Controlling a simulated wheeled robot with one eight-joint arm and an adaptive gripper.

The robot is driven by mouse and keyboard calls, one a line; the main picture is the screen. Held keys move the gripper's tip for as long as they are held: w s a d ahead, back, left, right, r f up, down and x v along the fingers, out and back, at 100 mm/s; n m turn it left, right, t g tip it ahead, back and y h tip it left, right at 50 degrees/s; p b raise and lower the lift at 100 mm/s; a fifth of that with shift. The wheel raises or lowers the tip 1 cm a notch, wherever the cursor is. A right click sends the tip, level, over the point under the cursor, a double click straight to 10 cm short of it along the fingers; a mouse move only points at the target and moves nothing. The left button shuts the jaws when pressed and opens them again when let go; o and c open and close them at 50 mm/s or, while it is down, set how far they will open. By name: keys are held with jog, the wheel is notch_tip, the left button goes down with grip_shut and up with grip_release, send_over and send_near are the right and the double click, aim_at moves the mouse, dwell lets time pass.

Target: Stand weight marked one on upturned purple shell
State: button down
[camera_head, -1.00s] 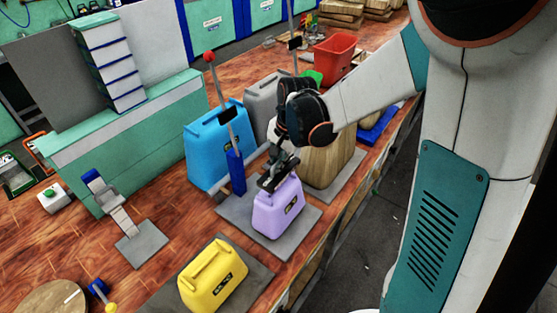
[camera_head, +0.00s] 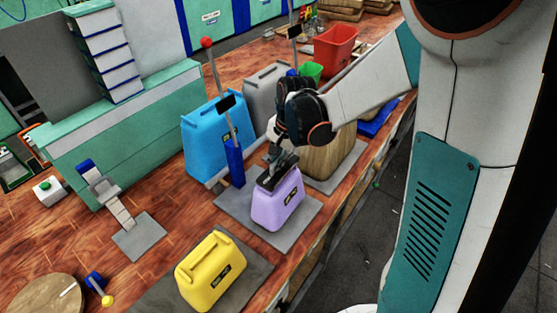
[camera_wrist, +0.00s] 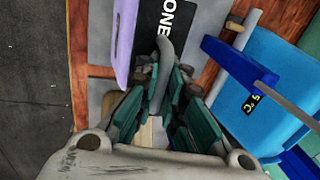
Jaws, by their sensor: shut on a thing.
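The purple shell (camera_head: 278,207) stands on a grey plate (camera_head: 235,205) with a small dark label on its side. A black weight (camera_head: 277,173) is at the shell's top; I cannot tell if it rests there or hangs just above. In the wrist view its white lettering reads ONE (camera_wrist: 168,30), beside a purple edge of the shell (camera_wrist: 124,40). My gripper (camera_head: 277,152) is above the weight, shut on its grey handle (camera_wrist: 163,65). The fingers (camera_wrist: 158,92) show in the wrist view. The weight's underside is hidden.
A blue container (camera_head: 208,140) and a blue post with a red-knobbed lever (camera_head: 234,160) stand close left of the shell. A yellow container (camera_head: 210,270) stands in front. A wooden block (camera_head: 330,158) is behind right. The table's edge runs close on the right.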

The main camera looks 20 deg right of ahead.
jog(key=shift+f+b, duration=0.55)
jog(key=shift+f, duration=0.1)
dwell(0.5)
jog(key=c, duration=1.6)
grip_release()
notch_tip(320, 180, up, 12)
jog(key=s+d, duration=0.1)
jog(key=s, duration=0.1)
jog(key=shift+d, duration=0.2)
jog(key=shift+f, duration=0.1)
jog(key=s+f+n+t+b, duration=0.1)
jog(key=s+n+t+b, duration=0.1)
jog(key=s+n, duration=0.3)
jog(key=s+a+f+n+t+h+b, duration=0.1)
jog(key=s+f+n+t+b, duration=0.1)
jog(key=s+n, duration=0.4)
jog(key=s+t+b, duration=0.1)
jog(key=s+b, duration=0.1)
jog(key=s, duration=0.3)
jog(key=shift+s+a, duration=0.15)
jog(key=shift+s, duration=0.1)
